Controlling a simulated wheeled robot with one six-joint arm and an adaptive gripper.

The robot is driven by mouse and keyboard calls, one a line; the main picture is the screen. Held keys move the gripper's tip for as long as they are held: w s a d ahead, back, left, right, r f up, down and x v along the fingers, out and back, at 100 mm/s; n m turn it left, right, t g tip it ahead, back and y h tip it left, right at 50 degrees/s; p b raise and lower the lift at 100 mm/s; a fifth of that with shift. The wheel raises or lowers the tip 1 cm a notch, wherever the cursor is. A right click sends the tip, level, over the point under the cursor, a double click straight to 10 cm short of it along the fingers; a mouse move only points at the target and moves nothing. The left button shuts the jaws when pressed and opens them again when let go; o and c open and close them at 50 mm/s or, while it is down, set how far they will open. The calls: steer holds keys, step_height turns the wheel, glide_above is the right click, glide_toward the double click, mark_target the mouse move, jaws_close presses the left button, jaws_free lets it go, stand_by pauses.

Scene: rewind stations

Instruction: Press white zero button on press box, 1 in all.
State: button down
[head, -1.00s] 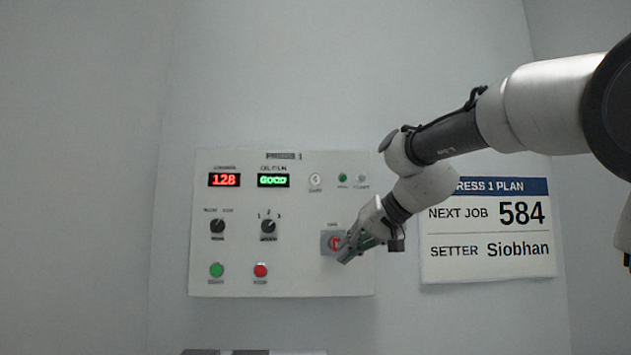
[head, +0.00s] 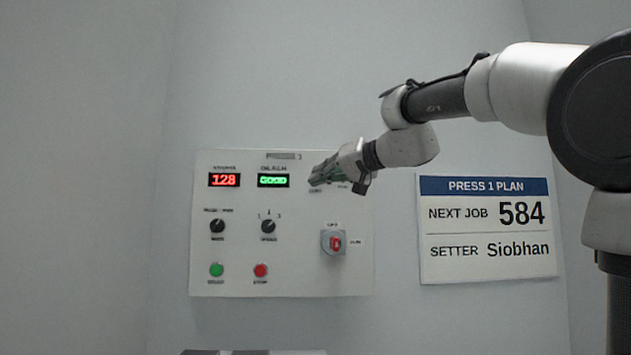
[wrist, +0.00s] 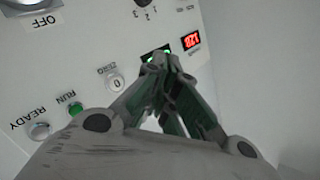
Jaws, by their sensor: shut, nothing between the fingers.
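The press box (head: 300,225) is a pale panel on the wall. In the wrist view, the white zero button (wrist: 116,83), marked 0 and labelled ZERO, shows beside my gripper (wrist: 158,60), lower left of its fingertips. My gripper (head: 314,181) is shut and empty, its tips in front of the panel's upper part. In the head view it hides the zero button. I cannot tell whether the fingertips touch the panel.
A green display (head: 273,180), two selector knobs, a green button (head: 216,270), a red button (head: 260,270) and a red rotary switch (head: 336,243) share the panel. In the wrist view, a green RUN lamp (wrist: 75,109) is near the zero button. A plan sign (head: 487,230) hangs at right.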

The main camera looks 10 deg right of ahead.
steer(key=w+d, duration=0.1)
steer(key=w, duration=0.7)
steer(key=shift+w+d, duration=0.25)
steer(key=shift+w, duration=0.1)
stand_by(1.2)
steer(key=shift+w+d, duration=0.1)
steer(key=shift+w, duration=0.3)
steer(key=shift+w, duration=0.35)
stand_by(0.5)
stand_by(0.3)
steer(key=shift+s, duration=0.75)
steer(key=shift+s, duration=0.1)
steer(key=s, duration=0.2)
steer(key=s+a, duration=0.1)
steer(key=s, duration=0.1)
steer(key=shift+s, duration=0.4)
